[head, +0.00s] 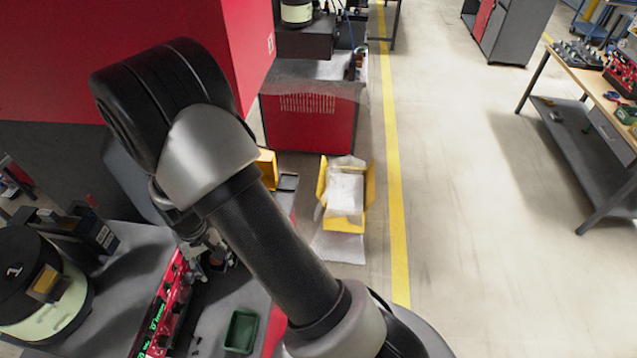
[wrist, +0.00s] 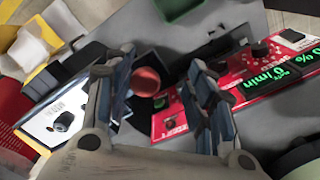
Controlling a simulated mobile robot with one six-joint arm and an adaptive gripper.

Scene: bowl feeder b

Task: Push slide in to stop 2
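In the wrist view my gripper (wrist: 160,68) is open, with its two fingers well apart and nothing held between them. A round orange-red knob (wrist: 147,79) shows between the fingers, nearer the left one; I cannot tell whether they touch. A pale plate with a black knob (wrist: 65,120) lies to the left, partly behind the left finger. I cannot tell for sure which part is the slide, and no stop marks are readable. In the head view my gripper (head: 212,255) is small, beyond my arm, above the grey bench top; the knob is not clear there.
A red control panel (wrist: 268,70) with green digits stands to the right; it also shows in the head view (head: 165,308). A green bin (head: 241,331) sits on the bench. A round bowl feeder (head: 45,300) is at left. A yellow box (head: 345,195) stands on the floor beyond.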

